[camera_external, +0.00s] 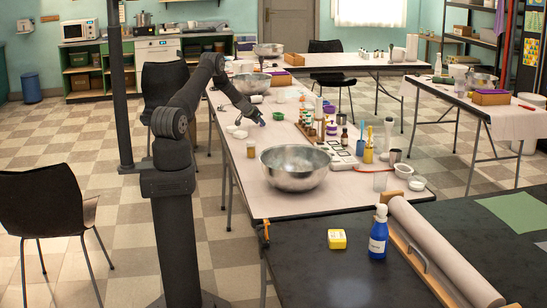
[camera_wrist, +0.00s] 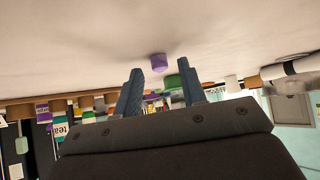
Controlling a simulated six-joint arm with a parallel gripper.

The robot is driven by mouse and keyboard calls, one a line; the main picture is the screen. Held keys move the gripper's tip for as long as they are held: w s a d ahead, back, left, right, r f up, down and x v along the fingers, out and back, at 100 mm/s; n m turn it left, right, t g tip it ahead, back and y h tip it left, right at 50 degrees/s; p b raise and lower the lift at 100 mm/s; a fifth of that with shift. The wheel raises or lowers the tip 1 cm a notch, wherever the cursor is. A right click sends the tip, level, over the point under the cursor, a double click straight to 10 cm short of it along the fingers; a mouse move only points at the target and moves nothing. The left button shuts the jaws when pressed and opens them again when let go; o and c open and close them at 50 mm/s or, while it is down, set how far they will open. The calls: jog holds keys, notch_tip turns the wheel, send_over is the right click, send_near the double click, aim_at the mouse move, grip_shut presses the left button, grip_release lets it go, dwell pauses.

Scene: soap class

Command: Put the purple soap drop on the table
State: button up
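A small purple soap drop (camera_wrist: 158,61), short and rounded like a cylinder, shows in the wrist view against the pale tabletop, beyond my fingertips. My gripper (camera_wrist: 160,82) has its two blue fingers spread apart with nothing seen between them. The wrist view is upside down, so the table fills its top. In the external view my gripper (camera_external: 262,122) is low over the left side of the long pale table (camera_external: 245,188). I cannot clearly pick out the soap there; the gripper may hide it.
A large metal bowl (camera_external: 294,168) stands on the near part of the table. Several bottles and jars stand right of my gripper. A green piece (camera_external: 278,116) and small white dishes (camera_external: 236,131) are close to it. A blue bottle (camera_external: 379,232) stands on the dark front table.

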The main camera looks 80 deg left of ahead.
jog(key=v, duration=1.2)
jog(key=shift+f, duration=0.1)
jog(key=x, duration=1.2)
jog(key=shift+w+f, duration=0.1)
jog(key=shift+f, duration=0.05)
jog(key=shift+a+r, duration=0.1)
jog(key=shift+r, duration=0.95)
jog(key=shift+f, duration=0.1)
